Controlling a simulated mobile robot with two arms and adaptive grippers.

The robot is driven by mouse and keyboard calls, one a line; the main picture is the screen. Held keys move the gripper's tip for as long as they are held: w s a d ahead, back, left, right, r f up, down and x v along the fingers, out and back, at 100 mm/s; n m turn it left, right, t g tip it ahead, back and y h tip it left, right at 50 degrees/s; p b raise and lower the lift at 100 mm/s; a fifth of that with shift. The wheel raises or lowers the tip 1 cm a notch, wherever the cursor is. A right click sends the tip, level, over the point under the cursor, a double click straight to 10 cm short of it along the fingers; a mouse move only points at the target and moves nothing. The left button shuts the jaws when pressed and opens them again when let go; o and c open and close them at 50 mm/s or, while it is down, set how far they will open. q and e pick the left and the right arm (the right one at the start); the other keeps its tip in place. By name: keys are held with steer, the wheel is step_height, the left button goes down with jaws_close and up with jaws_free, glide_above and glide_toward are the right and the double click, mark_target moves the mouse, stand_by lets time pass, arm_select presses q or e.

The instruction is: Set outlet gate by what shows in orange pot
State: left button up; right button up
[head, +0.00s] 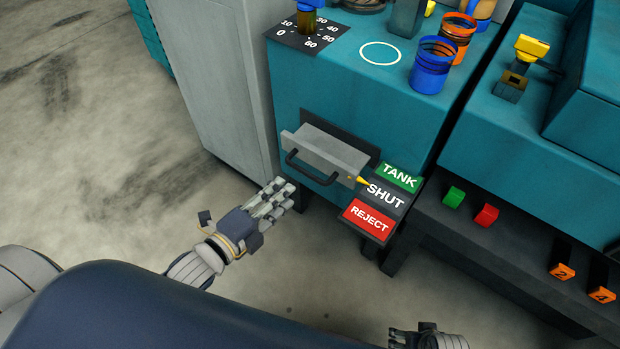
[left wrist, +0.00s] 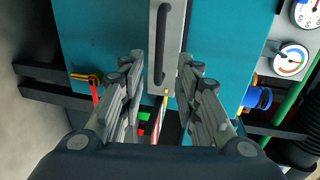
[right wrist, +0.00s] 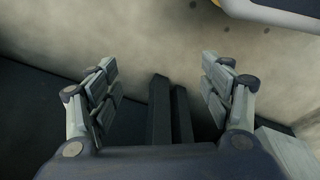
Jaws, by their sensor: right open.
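The outlet gate (head: 330,150) is a grey flap with a black handle (head: 311,168) on the teal machine's front. Its yellow pointer (head: 361,180) is at SHUT, between the green TANK label (head: 399,177) and the red REJECT label (head: 369,217). The orange pot (head: 458,40) stands on the machine top behind a blue pot (head: 430,72); I cannot make out its contents. My left gripper (head: 282,193) is open, below and left of the handle. The left wrist view shows the handle (left wrist: 161,45) ahead between its fingers. My right gripper (right wrist: 158,63) is open and empty, low near the bottom edge.
A numbered dial plate (head: 309,42) and a white ring mark (head: 380,53) are on the machine top. A grey cabinet (head: 210,80) stands left. Green (head: 453,197) and red (head: 486,215) blocks sit on a dark ledge at right. The floor at left is clear.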

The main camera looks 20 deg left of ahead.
mark_target(304, 174)
arm_select(q)
steer(key=b+x, duration=0.1)
steer(key=x, duration=0.8)
steer(key=shift+w+d+f, duration=0.15)
steer(key=shift+w+d, duration=0.05)
steer(key=shift+w, duration=0.35)
arm_select(e)
steer(key=shift+w+r, duration=0.2)
steer(key=shift+r, duration=0.65)
steer(key=shift+w+r, duration=0.15)
steer(key=shift+r, duration=0.7)
steer(key=shift+w+r, duration=0.2)
steer(key=shift+r, duration=0.65)
arm_select(q)
steer(key=shift+c, duration=0.3)
jaws_close()
